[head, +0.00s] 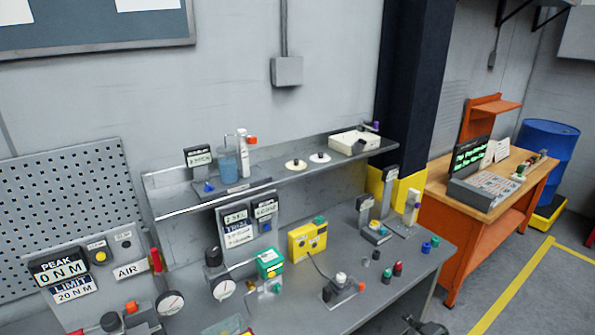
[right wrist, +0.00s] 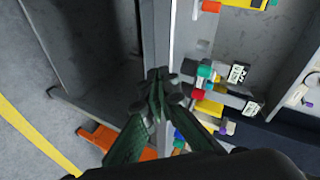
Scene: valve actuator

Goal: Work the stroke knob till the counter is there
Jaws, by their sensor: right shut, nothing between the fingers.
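A grey panel (head: 252,245) under the shelf carries a small display plate (head: 265,209) with lettering too small to read surely, and a blue knob (head: 266,226) below it. I cannot tell for sure which knob is the stroke knob or which display is the counter. My right gripper (head: 424,327) shows only in part, dark, at the bottom edge of the head view, far from that panel. In the right wrist view its fingers (right wrist: 158,85) are shut and empty beside the bench's front edge. My left gripper is not in view.
The grey bench (head: 420,250) holds a yellow box (head: 307,241), a green-topped block (head: 270,263) and several small coloured pieces. Left is a panel reading 0 N M (head: 60,271). A shelf (head: 310,163) hangs above. An orange workbench (head: 440,220) and a blue drum (head: 548,145) stand right.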

